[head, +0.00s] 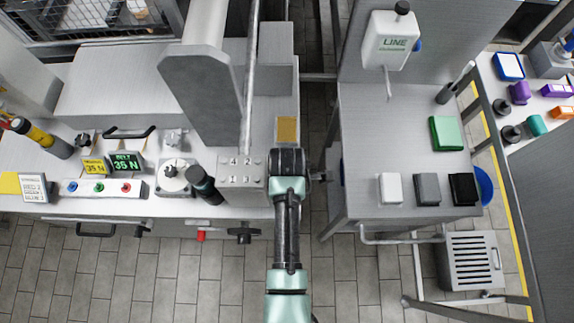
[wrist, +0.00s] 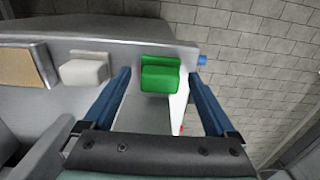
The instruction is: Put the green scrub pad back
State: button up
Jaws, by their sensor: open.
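In the wrist view a green pad (wrist: 160,76) lies on a grey surface near its end, between the tips of my two blue fingers. My gripper (wrist: 160,73) is open, with a visible gap between each finger and the pad. I cannot tell how far above the pad the fingers are. In the head view my arm's end hides that spot, and the fingers do not show. Another green pad-like block (head: 446,133) lies on the right-hand grey table (head: 400,140). I cannot tell which green piece the task means.
In the wrist view a white block (wrist: 83,71) and a tan pad (wrist: 18,68) lie left of the green pad. White (head: 390,188), grey (head: 427,189) and black (head: 464,189) blocks line the right table's front. The control bench (head: 120,205) is crowded.

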notch_tip(320, 180, up, 12)
jog(key=w+r+m+t, duration=0.5)
jog(key=w+r+t, duration=0.4)
jog(key=w+r, duration=0.7)
notch_tip(320, 180, up, 18)
jog(key=w+m+t, duration=0.3)
jog(key=m+t, duration=0.1)
jog(key=t, duration=0.2)
jog(key=s+r+m+t, duration=0.3)
jog(key=s+r+t, duration=0.1)
jog(key=r, duration=0.6)
jog(key=s+r+m+t, duration=0.3)
jog(key=s+r, duration=0.3)
jog(key=r, duration=0.5)
jog(key=s+r+m+t, duration=0.3)
jog(key=s+r+t, duration=0.2)
jog(key=r, duration=0.6)
jog(key=shift+r, duration=0.15)
